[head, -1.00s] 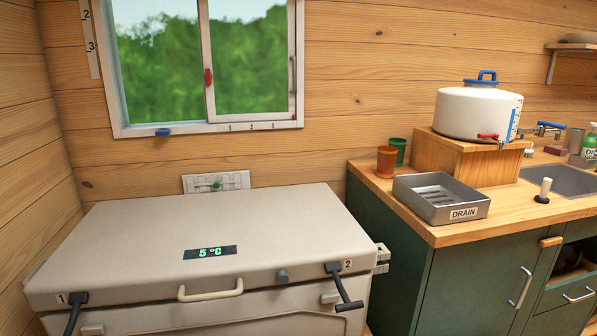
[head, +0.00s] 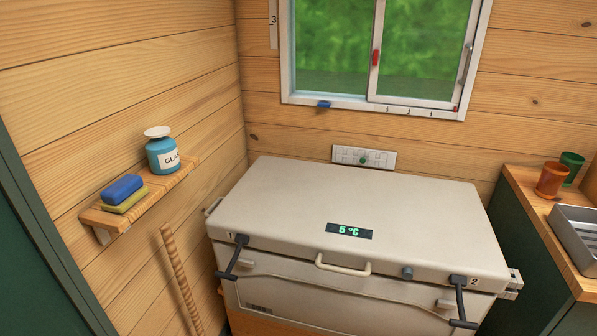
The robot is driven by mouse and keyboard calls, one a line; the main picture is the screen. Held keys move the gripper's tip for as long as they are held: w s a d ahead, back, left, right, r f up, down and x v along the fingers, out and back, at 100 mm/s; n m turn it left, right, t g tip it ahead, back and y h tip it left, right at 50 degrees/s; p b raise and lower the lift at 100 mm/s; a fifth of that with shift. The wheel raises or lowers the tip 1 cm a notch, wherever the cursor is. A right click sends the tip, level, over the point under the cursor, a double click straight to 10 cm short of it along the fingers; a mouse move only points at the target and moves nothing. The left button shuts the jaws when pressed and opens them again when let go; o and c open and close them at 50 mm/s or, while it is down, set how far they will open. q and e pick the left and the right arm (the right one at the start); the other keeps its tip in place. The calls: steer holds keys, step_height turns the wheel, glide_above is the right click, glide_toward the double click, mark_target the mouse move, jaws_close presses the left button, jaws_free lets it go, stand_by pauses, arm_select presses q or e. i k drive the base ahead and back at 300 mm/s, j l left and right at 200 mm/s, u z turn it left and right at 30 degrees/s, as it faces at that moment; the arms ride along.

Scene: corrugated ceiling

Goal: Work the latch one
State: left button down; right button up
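The beige cooler box (head: 290,215) stands against the back wall with its lid down. Its display (head: 349,230) reads 5 °C. Latch one (head: 232,258) is a black lever at the front left corner, beside the label "1"; its handle end sticks out from the front. Latch two (head: 460,302) is a similar black lever at the front right, beside the label "2". A pale handle (head: 343,268) sits at the lid's front middle, with a grey knob (head: 407,272) to its right. Neither of my grippers shows in the head view.
A wooden shelf (head: 178,180) on the left wall holds a blue and yellow sponge (head: 122,189) and a jar (head: 163,153). A wooden pole (head: 180,280) leans left of the cooler. A counter with cups (head: 552,180) and a grey tray (head: 580,240) is at right.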

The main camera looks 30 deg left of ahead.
mark_target(241, 240)
steer(key=l+u, duration=0.1)
steer(key=u, duration=1.1)
